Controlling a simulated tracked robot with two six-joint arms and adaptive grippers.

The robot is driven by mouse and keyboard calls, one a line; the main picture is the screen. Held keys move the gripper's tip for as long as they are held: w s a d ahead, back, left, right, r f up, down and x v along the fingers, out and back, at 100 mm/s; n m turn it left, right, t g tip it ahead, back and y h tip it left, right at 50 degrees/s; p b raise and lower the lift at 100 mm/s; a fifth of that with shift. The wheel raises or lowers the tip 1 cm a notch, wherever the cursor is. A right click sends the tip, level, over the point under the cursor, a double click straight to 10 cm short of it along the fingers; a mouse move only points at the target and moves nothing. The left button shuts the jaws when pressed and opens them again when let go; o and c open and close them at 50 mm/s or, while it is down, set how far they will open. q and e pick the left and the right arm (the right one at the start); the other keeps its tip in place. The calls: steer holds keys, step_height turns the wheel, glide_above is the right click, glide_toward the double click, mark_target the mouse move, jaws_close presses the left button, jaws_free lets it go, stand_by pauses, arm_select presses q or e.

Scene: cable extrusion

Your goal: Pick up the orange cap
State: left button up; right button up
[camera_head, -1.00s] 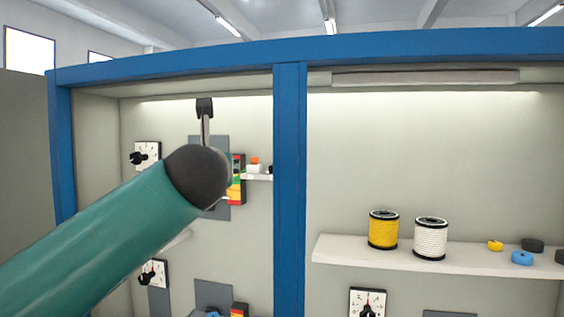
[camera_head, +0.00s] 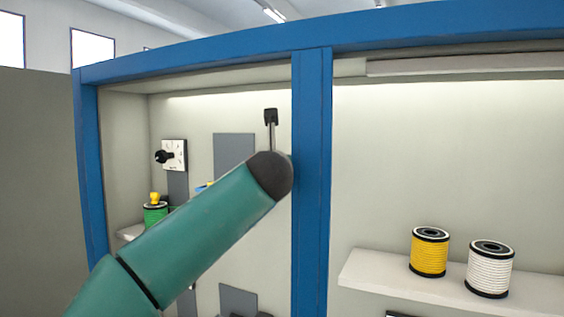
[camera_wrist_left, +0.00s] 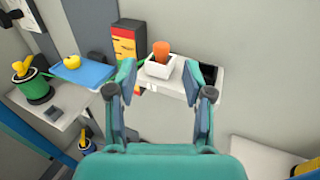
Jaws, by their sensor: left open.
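The orange cap (camera_wrist_left: 161,51) stands in a small white square holder (camera_wrist_left: 160,68) on a white shelf (camera_wrist_left: 174,84) in the left wrist view. My left gripper (camera_wrist_left: 167,75) is open and empty, with its fingers spread to the left and right in front of the holder. The cap shows beyond the gap between the fingertips, near the left finger, and is not gripped. In the head view my left arm covers that part of the cabinet, so the cap and the gripper fingers are hidden there. My right gripper is not in view.
A red, yellow and green block (camera_wrist_left: 128,42) stands left of the cap. Further left are a blue plate (camera_wrist_left: 85,70) with a yellow piece and a green spool (camera_wrist_left: 35,84). A blue cabinet post (camera_head: 312,190) stands right of my arm. Yellow (camera_head: 429,252) and white (camera_head: 489,269) spools stand on the right shelf.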

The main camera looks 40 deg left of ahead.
arm_select(q)
steer(key=p+x, duration=0.1)
steer(key=x, duration=0.2)
steer(key=p+x, duration=0.1)
steer(key=x, duration=0.1)
steer(key=shift+w+r+p, duration=0.2)
steer(key=shift+r+p, duration=0.05)
steer(key=shift+p, duration=0.1)
steer(key=shift+w+a, duration=0.15)
steer(key=shift+c, duration=0.5)
steer(key=c, duration=0.8)
